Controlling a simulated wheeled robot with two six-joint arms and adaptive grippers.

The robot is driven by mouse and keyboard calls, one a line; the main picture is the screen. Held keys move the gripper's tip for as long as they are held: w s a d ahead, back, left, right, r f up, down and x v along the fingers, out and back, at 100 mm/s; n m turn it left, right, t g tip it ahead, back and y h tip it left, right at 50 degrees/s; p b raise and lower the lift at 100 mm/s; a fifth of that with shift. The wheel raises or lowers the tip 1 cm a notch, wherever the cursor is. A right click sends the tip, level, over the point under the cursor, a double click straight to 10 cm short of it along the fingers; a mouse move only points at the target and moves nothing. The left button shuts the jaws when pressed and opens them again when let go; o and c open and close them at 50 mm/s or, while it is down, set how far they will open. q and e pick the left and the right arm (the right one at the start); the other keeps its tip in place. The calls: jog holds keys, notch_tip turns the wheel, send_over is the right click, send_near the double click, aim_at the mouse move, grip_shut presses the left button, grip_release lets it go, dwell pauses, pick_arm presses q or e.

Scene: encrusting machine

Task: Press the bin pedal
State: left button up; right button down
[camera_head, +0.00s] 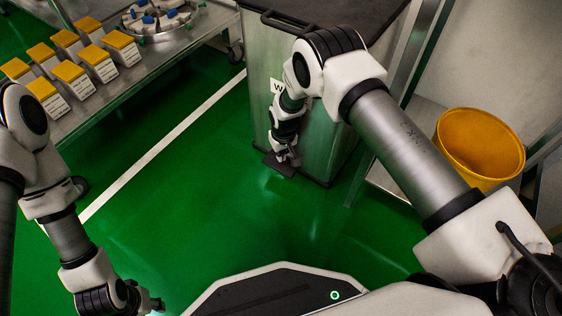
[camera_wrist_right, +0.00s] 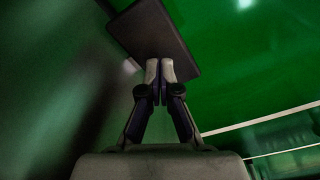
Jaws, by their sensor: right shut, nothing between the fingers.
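The bin (camera_head: 262,100) is a tall grey metal box with a dark lid, standing at the upper middle of the head view. Its pedal (camera_head: 277,167) is a dark flat plate low at the bin's front. My right gripper (camera_head: 292,158) is shut and empty, pointing down at the pedal. In the right wrist view the closed fingertips (camera_wrist_right: 160,66) overlap the near edge of the pedal (camera_wrist_right: 152,32); I cannot tell whether they touch it. My left gripper (camera_head: 155,303) hangs over the floor at the lower left; its fingers are too small to read.
A metal table (camera_head: 110,92) with several yellow-topped boxes and a round tray (camera_head: 160,20) stands at the upper left. A yellow bucket (camera_head: 480,145) is right of the bin. The green floor (camera_head: 200,205) between table and bin is clear.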

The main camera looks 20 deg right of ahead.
aim_at(282, 163)
dwell(0.4)
jog(key=shift+f+b, duration=1.15)
jog(key=shift+f, duration=0.35)
jog(key=shift+f+b, duration=1.7)
jog(key=shift+f, duration=0.7)
jog(key=shift+r, duration=0.25)
notch_tip(282, 163, up, 10)
jog(key=p, duration=0.9)
jog(key=shift+r, duration=0.1)
